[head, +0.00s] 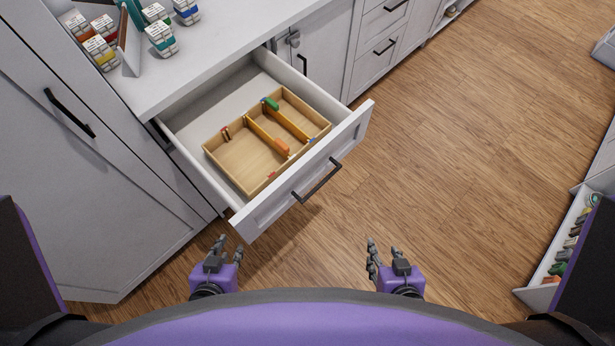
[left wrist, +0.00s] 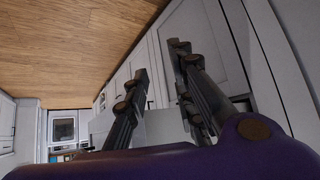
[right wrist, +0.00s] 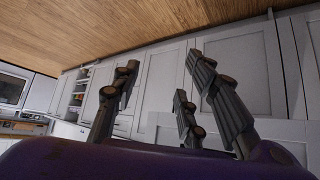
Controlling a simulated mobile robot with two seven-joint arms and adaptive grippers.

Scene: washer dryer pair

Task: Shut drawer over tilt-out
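A white drawer (head: 348,132) stands pulled well out from the counter in the head view, with a black bar handle (head: 317,181) on its front. A wooden divider tray (head: 240,166) with small coloured items lies inside it. The tilt-out below is hidden by the drawer. My left gripper (head: 229,245) is open and empty, in front of the drawer's lower left corner and apart from it. My right gripper (head: 383,247) is open and empty, to the right of the drawer front, above the floor. The spread fingers also show in the left wrist view (left wrist: 158,65) and right wrist view (right wrist: 160,75).
The counter (head: 225,47) carries several small labelled boxes (head: 162,38) and a standing frame (head: 130,42). A tall cabinet (head: 90,160) with a black handle is at the left. Another open drawer (head: 550,255) is at the lower right. The wooden floor (head: 450,140) between is clear.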

